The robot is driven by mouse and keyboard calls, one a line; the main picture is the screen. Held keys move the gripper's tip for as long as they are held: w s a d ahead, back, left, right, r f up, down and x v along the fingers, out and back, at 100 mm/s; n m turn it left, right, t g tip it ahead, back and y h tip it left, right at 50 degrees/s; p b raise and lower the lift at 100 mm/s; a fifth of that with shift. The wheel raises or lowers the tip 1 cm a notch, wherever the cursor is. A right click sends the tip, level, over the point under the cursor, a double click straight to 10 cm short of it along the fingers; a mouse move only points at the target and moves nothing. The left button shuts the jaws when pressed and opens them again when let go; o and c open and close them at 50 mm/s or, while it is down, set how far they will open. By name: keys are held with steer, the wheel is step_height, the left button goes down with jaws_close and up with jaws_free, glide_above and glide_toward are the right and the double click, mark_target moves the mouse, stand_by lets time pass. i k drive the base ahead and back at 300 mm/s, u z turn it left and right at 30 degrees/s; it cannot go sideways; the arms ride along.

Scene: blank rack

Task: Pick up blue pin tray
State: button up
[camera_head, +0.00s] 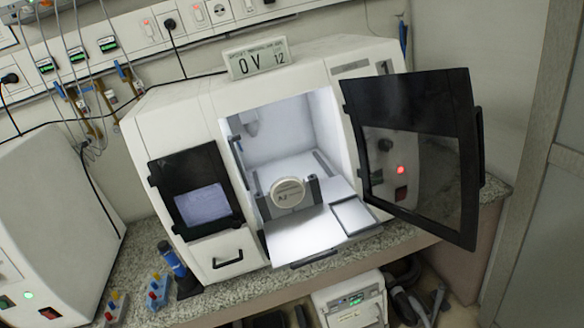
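Two small light-blue trays with coloured pins stand on the speckled bench at the lower left. One pin tray (157,297) holds pins with red, blue and yellow showing. The other pin tray (113,314) is further left, with red and yellow pins, close to the picture's bottom edge. I cannot tell from their small size which of them is the blue pin tray. My gripper is not in view.
A white milling machine (290,110) stands open, its dark door (420,150) swung right. A round white disc (288,192) sits in its holder inside. A blue-and-black upright tool (175,262) stands near the trays. A white machine (60,220) is at left.

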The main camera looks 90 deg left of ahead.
mark_target(163, 283)
steer(key=u, duration=0.05)
steer(key=i, duration=0.55)
steer(key=u, duration=3.25)
steer(key=i, duration=0.55)
steer(key=z, duration=0.2)
steer(key=k, duration=0.55)
steer(key=u, duration=0.1)
